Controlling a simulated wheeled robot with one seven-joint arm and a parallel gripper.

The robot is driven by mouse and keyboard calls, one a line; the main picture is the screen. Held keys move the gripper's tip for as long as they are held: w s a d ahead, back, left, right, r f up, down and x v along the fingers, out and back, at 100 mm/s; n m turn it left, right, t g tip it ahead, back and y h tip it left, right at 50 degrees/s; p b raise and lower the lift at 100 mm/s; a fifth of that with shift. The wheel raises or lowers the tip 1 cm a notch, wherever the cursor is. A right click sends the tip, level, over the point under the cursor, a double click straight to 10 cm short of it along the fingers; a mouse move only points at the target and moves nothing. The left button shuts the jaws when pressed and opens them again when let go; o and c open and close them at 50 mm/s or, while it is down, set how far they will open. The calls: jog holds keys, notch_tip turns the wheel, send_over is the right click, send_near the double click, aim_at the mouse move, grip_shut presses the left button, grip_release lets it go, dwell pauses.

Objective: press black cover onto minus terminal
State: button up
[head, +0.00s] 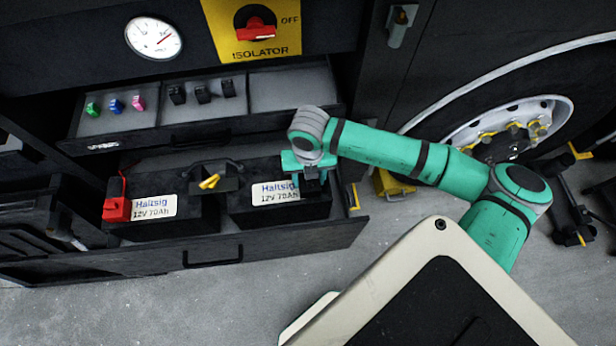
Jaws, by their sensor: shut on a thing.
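My gripper (311,180) is over the right end of the right battery (245,216), pointing down. It is shut on a small dark thing, which looks like the black cover (313,187), mostly hidden by the fingers. The minus terminal is hidden beneath the gripper and the cover. I cannot tell whether the cover touches it. The left battery (190,217) stands beside the right one in the pulled-out drawer, with a red cover (117,208) at its left end.
A black link with a yellow piece (210,182) bridges the batteries. Above, a shelf tray (285,90) holds coloured and black small parts. The drawer front (215,255) has a handle. A wheel (500,130) and yellow block (392,187) stand to the right.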

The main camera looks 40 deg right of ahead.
jog(key=shift+f, duration=0.1)
jog(key=o, duration=1.6)
jog(key=shift+r, duration=3.5)
